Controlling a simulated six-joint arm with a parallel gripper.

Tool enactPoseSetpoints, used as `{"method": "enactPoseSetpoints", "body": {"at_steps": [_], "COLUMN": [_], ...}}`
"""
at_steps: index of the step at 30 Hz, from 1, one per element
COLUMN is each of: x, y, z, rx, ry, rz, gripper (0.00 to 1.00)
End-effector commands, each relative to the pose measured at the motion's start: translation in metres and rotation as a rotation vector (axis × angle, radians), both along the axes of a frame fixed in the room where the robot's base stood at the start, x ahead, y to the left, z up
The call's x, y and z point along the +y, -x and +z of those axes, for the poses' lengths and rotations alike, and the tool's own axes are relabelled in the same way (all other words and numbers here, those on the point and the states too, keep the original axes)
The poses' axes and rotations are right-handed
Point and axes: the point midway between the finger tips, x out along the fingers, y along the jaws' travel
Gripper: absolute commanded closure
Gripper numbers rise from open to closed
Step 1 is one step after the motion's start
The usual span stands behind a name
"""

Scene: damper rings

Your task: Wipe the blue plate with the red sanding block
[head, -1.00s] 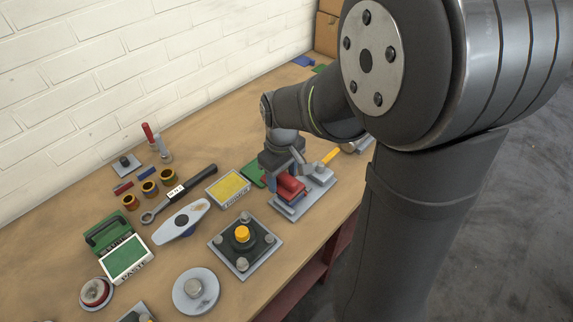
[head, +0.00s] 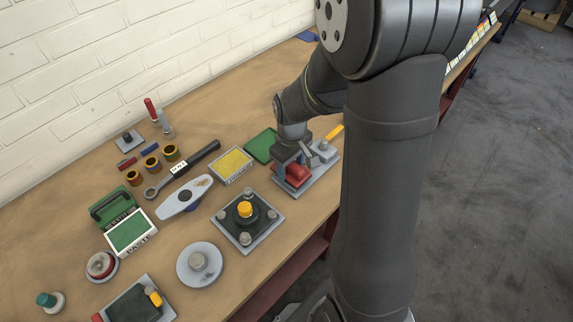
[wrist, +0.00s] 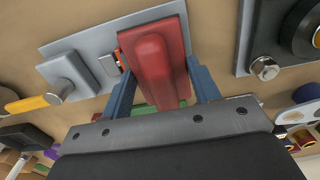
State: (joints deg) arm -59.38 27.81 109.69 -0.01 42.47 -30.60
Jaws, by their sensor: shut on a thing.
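The red sanding block (head: 297,174), with a raised rounded grip, is between the two fingers of my gripper (head: 293,168). My gripper is shut on it. In the wrist view the red block (wrist: 155,68) shows over a grey metal plate (wrist: 85,45) with a clamp. I cannot tell whether the block touches that plate. A flat blue piece (head: 306,36), which may be the blue plate, lies at the far back of the bench, away from my gripper. A flat green plate (head: 262,146) lies just left of my gripper.
An orange-handled clamp (head: 333,133) stands on the grey plate close to my gripper. A yellow-topped box (head: 233,165), a dark fixture with an orange knob (head: 246,210) and a wrench (head: 180,172) lie to the left. The bench's front edge is near on the right.

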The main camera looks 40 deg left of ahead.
Motion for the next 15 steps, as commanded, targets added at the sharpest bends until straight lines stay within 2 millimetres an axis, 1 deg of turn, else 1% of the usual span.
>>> {"method": "enactPoseSetpoints", "body": {"at_steps": [2, 3, 15], "x": [0.000, 0.000, -0.001], "y": [-0.008, -0.012, -0.047], "z": [-0.003, 0.000, -0.001], "rx": [0.001, 0.000, 0.000], "ry": [0.001, -0.001, 0.001], "rz": [-0.002, -0.002, -0.002], "gripper": [0.69, 0.69, 0.69]}}
